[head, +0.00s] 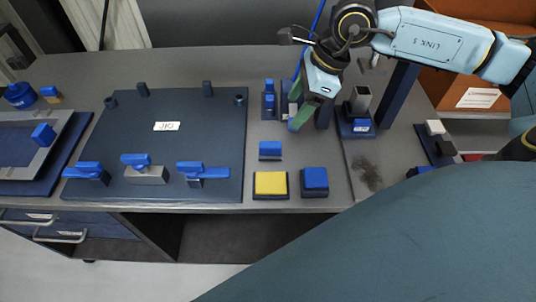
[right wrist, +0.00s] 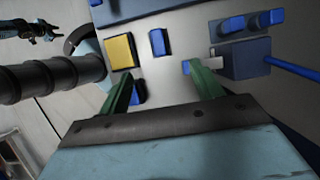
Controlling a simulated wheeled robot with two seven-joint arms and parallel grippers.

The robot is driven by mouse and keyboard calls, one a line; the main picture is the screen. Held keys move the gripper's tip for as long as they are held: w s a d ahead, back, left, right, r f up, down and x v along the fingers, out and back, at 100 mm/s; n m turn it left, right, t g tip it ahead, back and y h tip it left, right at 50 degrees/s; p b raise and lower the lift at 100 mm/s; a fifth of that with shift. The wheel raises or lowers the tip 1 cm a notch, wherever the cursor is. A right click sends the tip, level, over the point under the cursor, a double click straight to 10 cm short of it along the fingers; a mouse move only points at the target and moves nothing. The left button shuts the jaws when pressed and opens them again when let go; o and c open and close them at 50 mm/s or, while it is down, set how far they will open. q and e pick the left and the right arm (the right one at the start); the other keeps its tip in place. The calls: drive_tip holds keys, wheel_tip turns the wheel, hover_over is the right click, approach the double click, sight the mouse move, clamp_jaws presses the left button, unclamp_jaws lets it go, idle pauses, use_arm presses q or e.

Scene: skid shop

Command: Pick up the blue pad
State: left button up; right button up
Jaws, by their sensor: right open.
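The blue pad (head: 315,179) is a small square blue block on a dark base near the table's front edge, just right of the yellow pad (head: 270,184). In the right wrist view the blue pad (right wrist: 139,91) is partly hidden behind one green finger. My right gripper (head: 301,114) is behind the blue pad in the head view, pointing down toward the table, apart from the pad. In the right wrist view my right gripper (right wrist: 160,75) is open, with nothing between its green fingers. My left gripper does not show.
A smaller blue block (head: 270,149) sits behind the yellow pad. A dark jig board (head: 130,130) with blue-handled clamps lies to the left. A dark-blue block with a grey metal post (head: 360,100) stands right of my gripper. A dark upright is beside it.

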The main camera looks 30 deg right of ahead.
sight(274, 144)
drive_tip(key=b+x, duration=0.2)
drive_tip(key=x, duration=0.8)
drive_tip(key=shift+s+f, duration=0.1)
drive_tip(key=shift+f, duration=0.2)
drive_tip(key=x, duration=0.3)
drive_tip(key=shift+a+f, duration=0.15)
drive_tip(key=shift+f, duration=0.5)
drive_tip(key=c, duration=0.3)
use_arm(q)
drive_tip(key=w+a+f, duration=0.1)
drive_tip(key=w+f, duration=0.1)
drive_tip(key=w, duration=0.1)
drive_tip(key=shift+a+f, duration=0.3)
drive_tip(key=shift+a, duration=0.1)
use_arm(e)
drive_tip(key=shift+r, duration=0.1)
drive_tip(key=c, duration=0.8)
